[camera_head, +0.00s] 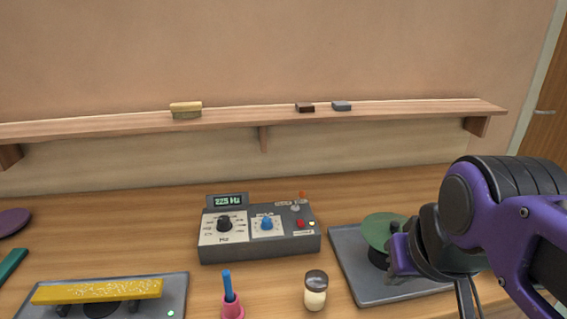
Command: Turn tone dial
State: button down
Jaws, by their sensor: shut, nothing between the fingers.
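A grey tone box (262,248) stands on the wooden bench, left of my arm. Its small display (229,201) seems to read 225 Hz. A black dial (224,223) sits on the left white panel above an Hz label, and a blue dial (266,223) sits on the panel to its right. The labels are too small to read surely. My gripper (469,304) is at the lower right, pointing down, shut and empty. It is well apart from the box, and its tips run toward the bottom edge of the picture.
A grey tray (350,262) with a green disc (380,228) lies beside my gripper. A small jar (316,290) and a pink holder with a blue stick (232,308) stand in front of the box. A yellow bar (97,291) rests at left. A shelf (370,112) runs behind.

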aim_at(224, 224)
jog(key=u, duration=1.45)
jog(key=i+j+z, duration=0.15)
jog(key=j+z, duration=0.45)
jog(key=j, duration=0.25)
jog(key=i, duration=0.05)
